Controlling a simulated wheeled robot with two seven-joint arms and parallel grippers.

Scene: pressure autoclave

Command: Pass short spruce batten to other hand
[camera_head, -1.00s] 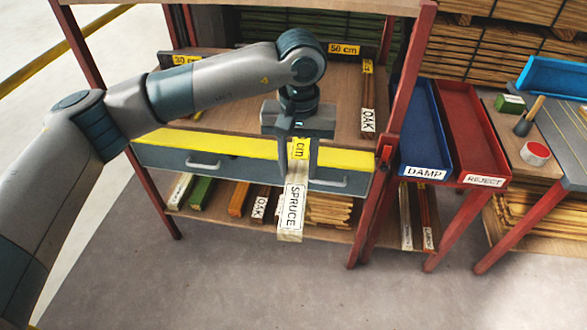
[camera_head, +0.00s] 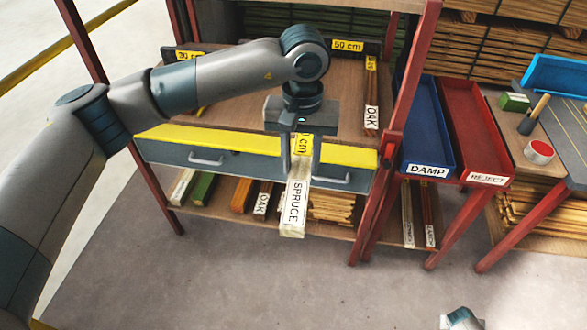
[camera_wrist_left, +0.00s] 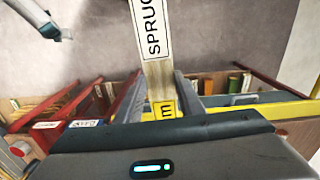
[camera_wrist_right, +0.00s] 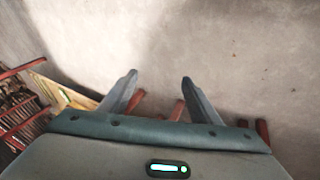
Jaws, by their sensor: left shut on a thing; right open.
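The short spruce batten (camera_head: 294,205) carries a white SPRUCE label and a yellow cm label. My left gripper (camera_head: 301,162) is shut on its yellow-labelled end, in front of the shelf's drawers, and the batten sticks out toward me. The left wrist view also shows the batten (camera_wrist_left: 153,45), its free end beyond the top edge. My right gripper (camera_wrist_right: 157,85) is open and empty over bare floor in its own wrist view. Only a small part of my right arm shows at the bottom right of the head view, well apart from the batten.
A red-framed shelf (camera_head: 413,75) with drawers and several battens stands behind the left gripper. To its right are a blue DAMP tray (camera_head: 424,163), a red REJECT tray (camera_head: 486,170) and a bench with a red-and-white tin (camera_head: 539,151). The floor (camera_head: 250,285) in front is clear.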

